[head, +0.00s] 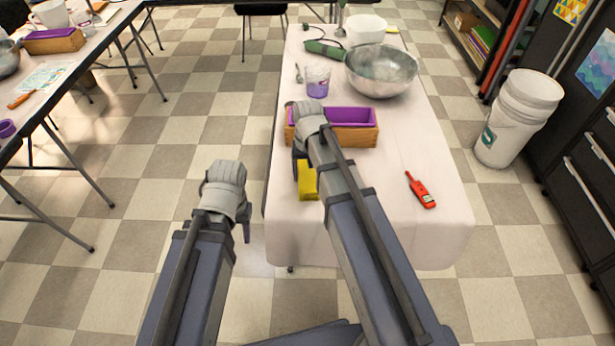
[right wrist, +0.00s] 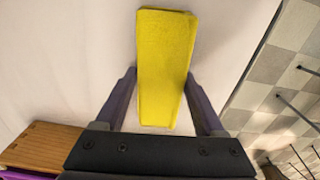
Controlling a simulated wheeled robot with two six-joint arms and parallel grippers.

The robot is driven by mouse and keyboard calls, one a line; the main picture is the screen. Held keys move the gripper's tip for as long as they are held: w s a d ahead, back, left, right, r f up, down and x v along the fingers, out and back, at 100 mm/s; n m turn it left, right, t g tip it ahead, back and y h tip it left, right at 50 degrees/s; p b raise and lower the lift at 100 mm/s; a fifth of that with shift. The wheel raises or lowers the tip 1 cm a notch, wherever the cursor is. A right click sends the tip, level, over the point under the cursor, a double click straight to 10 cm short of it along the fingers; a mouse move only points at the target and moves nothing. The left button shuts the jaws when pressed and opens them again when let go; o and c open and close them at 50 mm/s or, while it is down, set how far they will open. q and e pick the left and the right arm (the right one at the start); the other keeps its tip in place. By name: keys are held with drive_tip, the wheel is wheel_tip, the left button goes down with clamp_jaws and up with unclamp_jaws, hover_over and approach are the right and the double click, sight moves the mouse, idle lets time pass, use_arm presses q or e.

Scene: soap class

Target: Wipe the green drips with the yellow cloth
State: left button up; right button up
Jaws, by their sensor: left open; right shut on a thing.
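The yellow cloth (head: 307,184) is a folded rectangular pad at the left side of the white-covered table (head: 400,235). My right gripper (head: 300,156) is shut on it; its own arm partly covers the fingers in the head view. In the right wrist view the cloth (right wrist: 165,50) sits between the two fingers of the right gripper (right wrist: 162,76), over the pale table cover. Whether it touches the cover is hard to tell. My left gripper (head: 240,228) is open and empty, out over the floor left of the table. I cannot make out any green drips in either view.
A wooden mould with purple lining (head: 358,136) stands just beyond the cloth. Behind it are a cup of purple liquid (head: 317,82), a steel bowl (head: 381,72) and a green tool (head: 325,48). The front of the table is clear.

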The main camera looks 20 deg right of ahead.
drive_tip(key=shift+w+d, duration=0.25)
drive_tip(key=shift+w, duration=0.5)
drive_tip(key=shift+w, duration=0.1)
drive_tip(key=shift+w+d, duration=0.25)
drive_tip(key=shift+w, duration=0.6)
drive_tip(key=shift+w+d, duration=0.25)
drive_tip(key=shift+w, duration=0.6)
drive_tip(key=shift+s, duration=0.1)
wheel_tip(320, 180, up, 6)
drive_tip(key=p, duration=0.6)
wheel_tip(320, 180, up, 3)
drive_tip(key=p, duration=0.3)
drive_tip(key=shift+r, duration=0.1)
